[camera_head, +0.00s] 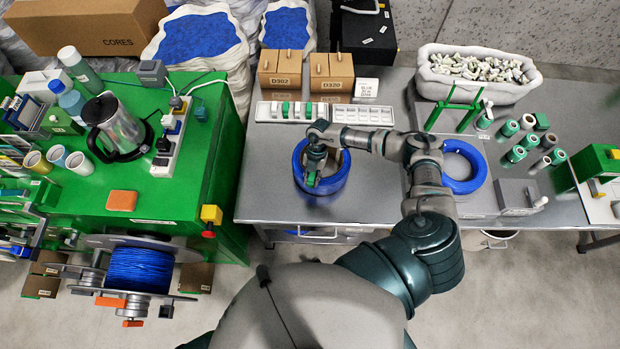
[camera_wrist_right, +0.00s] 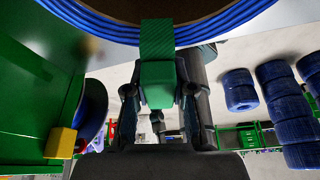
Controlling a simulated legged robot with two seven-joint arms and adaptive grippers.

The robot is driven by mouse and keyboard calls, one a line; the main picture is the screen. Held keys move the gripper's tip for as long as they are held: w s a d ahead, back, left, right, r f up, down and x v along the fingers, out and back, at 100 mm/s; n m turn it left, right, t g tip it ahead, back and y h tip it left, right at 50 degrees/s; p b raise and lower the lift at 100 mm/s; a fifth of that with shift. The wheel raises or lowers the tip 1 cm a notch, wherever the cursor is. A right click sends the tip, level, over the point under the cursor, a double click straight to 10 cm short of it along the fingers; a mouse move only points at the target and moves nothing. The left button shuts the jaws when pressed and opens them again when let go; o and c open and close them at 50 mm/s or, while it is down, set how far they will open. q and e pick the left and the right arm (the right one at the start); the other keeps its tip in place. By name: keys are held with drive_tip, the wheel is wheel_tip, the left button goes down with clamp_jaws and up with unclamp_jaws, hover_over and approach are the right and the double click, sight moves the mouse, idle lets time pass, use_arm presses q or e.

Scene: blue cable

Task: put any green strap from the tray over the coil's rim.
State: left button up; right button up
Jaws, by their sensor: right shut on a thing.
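A blue coil (camera_head: 338,180) lies on the grey table in the head view, and its rim arcs across the top of the right wrist view (camera_wrist_right: 105,30). My right gripper (camera_head: 312,178) is at the coil's near left side. It is shut on a green strap (camera_wrist_right: 157,80), whose upper part crosses in front of the blue rim in the wrist view. I cannot tell whether the strap sits fully around the rim. The white tray (camera_head: 262,111) behind the coil holds several green straps (camera_head: 285,109) in its left part. My left gripper is not in view.
Two brown boxes (camera_head: 281,70) stand behind the tray. A second blue coil (camera_head: 470,184) lies to the right, beyond my right arm, near a green stand (camera_head: 461,108) and several green and grey rolls (camera_head: 515,154). A green bench (camera_head: 150,215) stands on the left.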

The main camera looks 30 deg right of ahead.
drive_tip(key=shift+d+f, duration=0.15)
drive_tip(key=shift+d, duration=0.65)
drive_tip(key=shift+d+f, duration=0.15)
drive_tip(key=shift+d, duration=0.3)
drive_tip(key=shift+a, duration=0.9)
drive_tip(key=shift+f, duration=0.2)
drive_tip(key=shift+d, duration=0.4)
drive_tip(key=shift+d+r, duration=0.1)
drive_tip(key=shift+r, duration=0.1)
drive_tip(key=shift+a+r+p, duration=0.3)
drive_tip(key=shift+r+p, duration=0.1)
drive_tip(key=shift+p, duration=0.25)
drive_tip(key=shift+a, duration=0.1)
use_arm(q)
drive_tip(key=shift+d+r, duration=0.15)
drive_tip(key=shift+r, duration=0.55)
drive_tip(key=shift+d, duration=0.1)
